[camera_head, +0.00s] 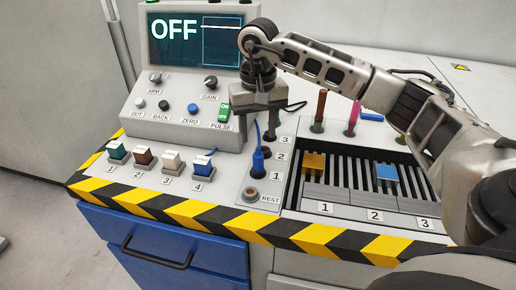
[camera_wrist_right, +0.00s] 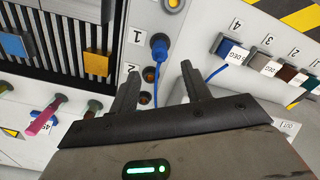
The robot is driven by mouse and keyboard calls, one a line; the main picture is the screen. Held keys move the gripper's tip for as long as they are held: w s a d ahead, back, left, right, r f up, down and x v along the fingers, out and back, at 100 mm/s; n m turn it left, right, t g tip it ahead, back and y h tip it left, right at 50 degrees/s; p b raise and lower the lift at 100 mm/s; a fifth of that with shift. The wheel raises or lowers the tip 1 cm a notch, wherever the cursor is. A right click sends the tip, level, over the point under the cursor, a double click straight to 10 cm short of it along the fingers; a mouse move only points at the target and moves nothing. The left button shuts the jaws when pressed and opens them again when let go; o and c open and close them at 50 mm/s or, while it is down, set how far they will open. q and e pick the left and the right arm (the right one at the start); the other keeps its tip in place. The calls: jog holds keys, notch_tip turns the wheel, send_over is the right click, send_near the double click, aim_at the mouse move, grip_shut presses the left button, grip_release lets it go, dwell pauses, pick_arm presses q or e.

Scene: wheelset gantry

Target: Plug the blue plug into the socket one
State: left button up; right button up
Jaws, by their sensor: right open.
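The blue plug (camera_head: 258,162) stands upright at socket one, beside the label 1, and hides that socket's opening. My right gripper (camera_head: 258,133) is open and points down just above and behind the plug. In the right wrist view its two fingers (camera_wrist_right: 160,70) are apart with nothing held between them, and the plug is beyond the tips. My left gripper is not in view.
The rest socket (camera_head: 251,195) is empty in front of the plug. Sockets two (camera_wrist_right: 150,75) and three lie behind it. Several coloured switches (camera_head: 172,160) stand to the left, below the console (camera_head: 195,70) reading OFF. A slotted rack (camera_head: 350,200) with gold and blue blocks is at right.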

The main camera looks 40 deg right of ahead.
notch_tip(320, 180, up, 7)
dwell(0.3)
jog(key=shift+r, duration=0.1)
dwell(0.4)
